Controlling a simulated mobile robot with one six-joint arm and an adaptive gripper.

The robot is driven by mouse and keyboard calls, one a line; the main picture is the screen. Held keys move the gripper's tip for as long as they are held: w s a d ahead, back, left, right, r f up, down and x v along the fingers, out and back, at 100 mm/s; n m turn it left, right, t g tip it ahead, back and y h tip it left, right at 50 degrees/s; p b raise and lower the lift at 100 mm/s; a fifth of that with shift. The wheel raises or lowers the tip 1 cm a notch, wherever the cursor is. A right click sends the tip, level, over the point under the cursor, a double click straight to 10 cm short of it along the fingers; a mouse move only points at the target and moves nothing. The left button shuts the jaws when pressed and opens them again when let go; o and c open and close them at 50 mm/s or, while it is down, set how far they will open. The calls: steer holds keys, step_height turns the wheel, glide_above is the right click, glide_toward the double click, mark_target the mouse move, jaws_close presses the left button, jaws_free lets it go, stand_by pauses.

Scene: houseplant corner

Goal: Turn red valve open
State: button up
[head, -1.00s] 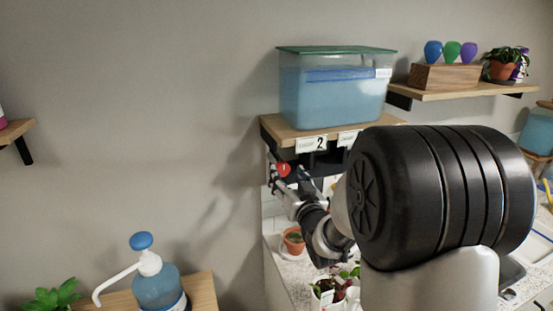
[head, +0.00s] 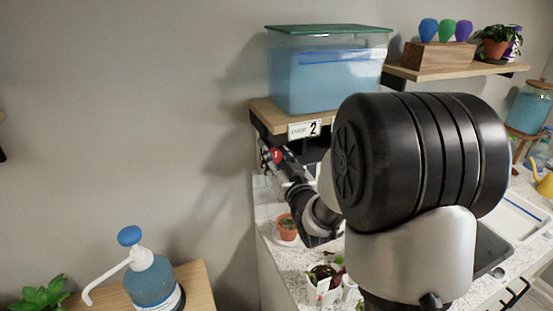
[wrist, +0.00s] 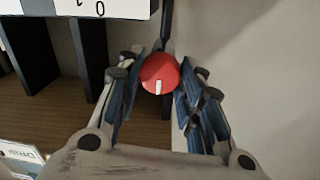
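The red valve (wrist: 159,73) is a round red knob with a short white mark pointing roughly up and down in the wrist view. It also shows small in the head view (head: 277,156), below the front of the tank's shelf. My gripper (wrist: 160,82) has one blue-padded finger on each side of the knob. The fingers stand apart, very close to the knob's sides; any contact is hard to make out. The head view shows my gripper (head: 273,160) at the knob, partly hidden by my arm. A blue-filled tank (head: 325,80) with a green lid stands above.
A pump bottle (head: 150,283) stands at lower left.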

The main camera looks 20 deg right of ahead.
steer(key=c, duration=0.5)
steer(key=shift+m, duration=0.3)
steer(key=m+b, duration=0.1)
steer(key=m, duration=0.2)
steer(key=shift+m, duration=0.4)
steer(key=m, duration=0.3)
steer(key=shift+d+g, duration=0.1)
steer(key=shift+g, duration=0.2)
steer(key=m+p, duration=0.1)
steer(key=m, duration=0.4)
steer(key=shift+m+y, duration=0.3)
steer(key=m+p, duration=0.1)
steer(key=m, duration=0.3)
steer(key=shift+y, duration=0.3)
steer(key=shift+p, duration=0.35)
